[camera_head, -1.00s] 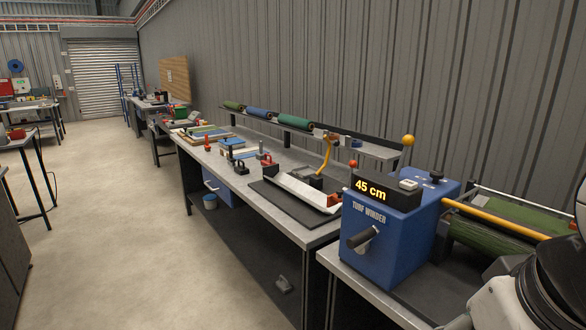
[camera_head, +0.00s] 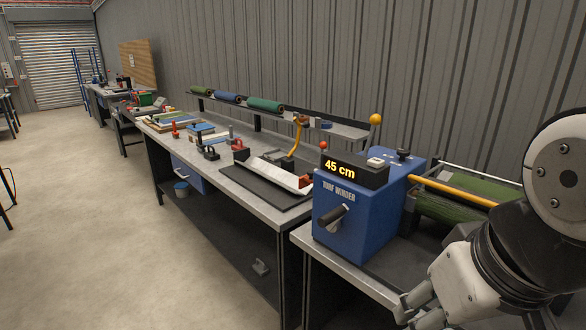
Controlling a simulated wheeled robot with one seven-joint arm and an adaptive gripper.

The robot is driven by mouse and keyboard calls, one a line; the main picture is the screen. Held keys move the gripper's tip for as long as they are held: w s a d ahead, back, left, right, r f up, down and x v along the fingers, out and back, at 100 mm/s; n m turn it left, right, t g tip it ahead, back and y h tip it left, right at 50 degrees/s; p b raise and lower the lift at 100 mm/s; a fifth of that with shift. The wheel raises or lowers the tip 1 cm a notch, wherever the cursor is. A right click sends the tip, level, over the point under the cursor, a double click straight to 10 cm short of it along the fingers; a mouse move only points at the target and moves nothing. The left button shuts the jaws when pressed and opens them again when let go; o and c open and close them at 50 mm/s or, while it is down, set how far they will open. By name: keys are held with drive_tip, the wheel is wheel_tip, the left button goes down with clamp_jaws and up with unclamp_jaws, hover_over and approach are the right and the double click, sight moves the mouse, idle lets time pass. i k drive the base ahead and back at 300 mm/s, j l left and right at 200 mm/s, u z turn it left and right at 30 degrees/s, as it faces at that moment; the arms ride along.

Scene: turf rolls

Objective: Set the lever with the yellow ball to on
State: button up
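The yellow ball (camera_head: 376,118) tops a thin lever that stands up behind the blue turf winder (camera_head: 345,222). The lower part of the lever and its base are hidden by the winder, and no on or off mark can be read. My arm fills the right edge. What looks like part of my gripper (camera_head: 418,305) shows at the bottom edge, low in front of the winder's bench and well apart from the yellow ball. Its fingertips are not clear, so I cannot tell if it is open or shut.
A red ball (camera_head: 323,146) stands left of the winder's display (camera_head: 341,168), which reads 45 cm. A yellow bar (camera_head: 450,190) and green turf roll (camera_head: 450,208) lie to the right. A long workbench (camera_head: 262,208) with tools runs left. The floor at left is clear.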

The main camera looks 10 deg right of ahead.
sight(375, 119)
drive_tip(key=i+j+z, duration=0.15)
drive_tip(key=i+j, duration=0.15)
drive_tip(key=i, duration=0.15)
drive_tip(key=i+j+z, duration=0.15)
drive_tip(key=i+j, duration=0.15)
drive_tip(key=i, duration=0.15)
